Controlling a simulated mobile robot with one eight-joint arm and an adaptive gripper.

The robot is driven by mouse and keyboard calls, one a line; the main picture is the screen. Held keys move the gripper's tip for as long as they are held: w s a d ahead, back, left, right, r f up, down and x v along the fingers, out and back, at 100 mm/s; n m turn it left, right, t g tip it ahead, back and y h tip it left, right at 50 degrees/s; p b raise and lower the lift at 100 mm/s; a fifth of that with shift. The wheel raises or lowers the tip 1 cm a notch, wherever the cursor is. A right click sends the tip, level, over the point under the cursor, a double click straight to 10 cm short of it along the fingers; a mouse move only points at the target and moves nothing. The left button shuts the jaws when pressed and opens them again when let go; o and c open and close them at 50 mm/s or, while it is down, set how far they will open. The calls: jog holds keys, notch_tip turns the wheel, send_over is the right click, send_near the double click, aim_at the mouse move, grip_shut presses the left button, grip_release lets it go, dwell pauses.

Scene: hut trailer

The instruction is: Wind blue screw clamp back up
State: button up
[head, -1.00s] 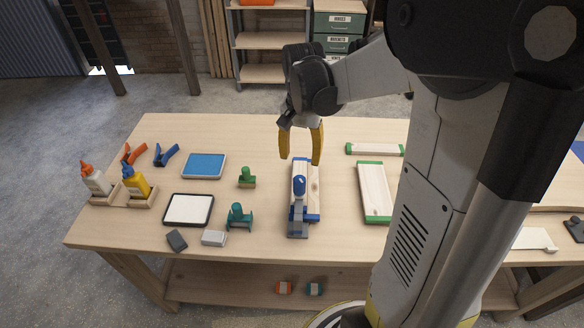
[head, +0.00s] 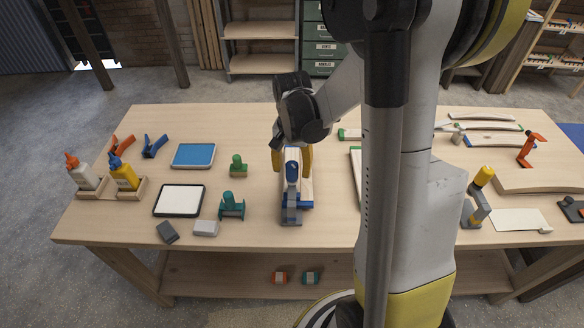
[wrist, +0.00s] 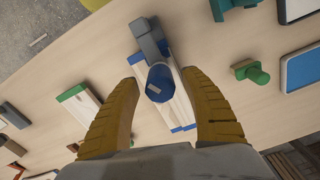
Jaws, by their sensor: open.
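The blue screw clamp (head: 291,200) stands on the workbench with a wooden board with blue ends (head: 305,190) under it. Its blue round knob (head: 292,171) is on top, and its grey frame faces the bench's front. In the wrist view the knob (wrist: 160,82) lies between the two yellow fingers of my gripper (wrist: 163,105), with a gap on each side. My gripper (head: 292,160) is open, low over the clamp and pointing down.
Glue bottles (head: 123,174) stand farther left. A green-ended board (wrist: 78,102) lies on the other side.

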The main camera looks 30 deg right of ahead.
jog(key=c, duration=1.2)
jog(key=shift+n, duration=0.3)
